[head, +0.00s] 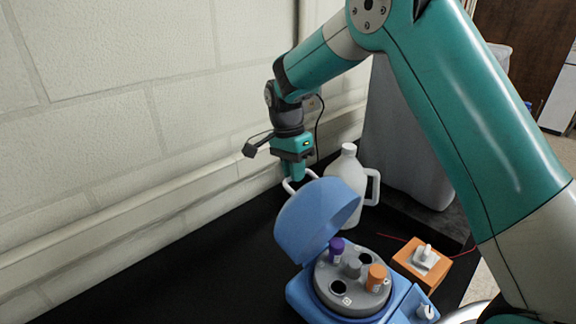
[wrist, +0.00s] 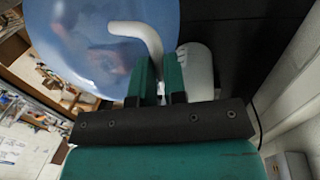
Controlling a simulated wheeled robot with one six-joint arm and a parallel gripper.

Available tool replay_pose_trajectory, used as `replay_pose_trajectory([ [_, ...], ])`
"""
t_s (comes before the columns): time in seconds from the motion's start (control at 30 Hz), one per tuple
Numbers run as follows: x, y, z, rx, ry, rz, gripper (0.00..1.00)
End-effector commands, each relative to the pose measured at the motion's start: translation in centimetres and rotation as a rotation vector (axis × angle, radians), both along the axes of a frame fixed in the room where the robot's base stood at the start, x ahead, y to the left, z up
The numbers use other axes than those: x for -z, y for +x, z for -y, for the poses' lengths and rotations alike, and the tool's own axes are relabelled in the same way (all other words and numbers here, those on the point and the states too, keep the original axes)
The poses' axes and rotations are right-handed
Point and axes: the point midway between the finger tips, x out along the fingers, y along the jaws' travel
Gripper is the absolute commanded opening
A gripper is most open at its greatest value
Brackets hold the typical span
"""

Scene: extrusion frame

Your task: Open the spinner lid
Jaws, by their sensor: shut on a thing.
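The spinner (head: 303,292) is a blue machine on the black bench, with its blue lid (head: 315,215) raised and tilted up on the far side. The grey rotor (head: 350,300) is exposed and holds a purple-capped tube (head: 336,247) and an orange-capped tube (head: 376,276). My gripper (head: 297,177) is at the lid's top edge, shut on the white lid handle (head: 288,186). In the wrist view, the fingers (wrist: 160,88) close around one end of the curved handle (wrist: 135,31), beside the glossy lid (wrist: 75,45). The grip itself is partly hidden.
A white jug (head: 347,185) stands just behind the lid, close to my gripper. An orange box with a white switch (head: 425,257) lies right of the spinner. The pale wall (head: 130,130) is close on the left. The bench (head: 190,270) left of the spinner is clear.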

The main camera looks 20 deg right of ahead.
Motion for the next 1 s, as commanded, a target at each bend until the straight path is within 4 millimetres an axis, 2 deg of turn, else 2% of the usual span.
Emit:
replay_pose_trajectory([
  [0.47,-0.11,0.36,0.57,0.010,-0.007,-0.003,0.00],
  [0.5,-0.12,0.36,0.57,0.010,-0.007,-0.003,0.19],
  [0.6,-0.10,0.33,0.55,0.010,-0.007,-0.004,0.38],
  [0.87,-0.05,0.24,0.41,0.008,-0.006,-0.007,0.38],
  [1.0,-0.82,0.50,0.29,0.007,-0.006,-0.004,0.38],
])
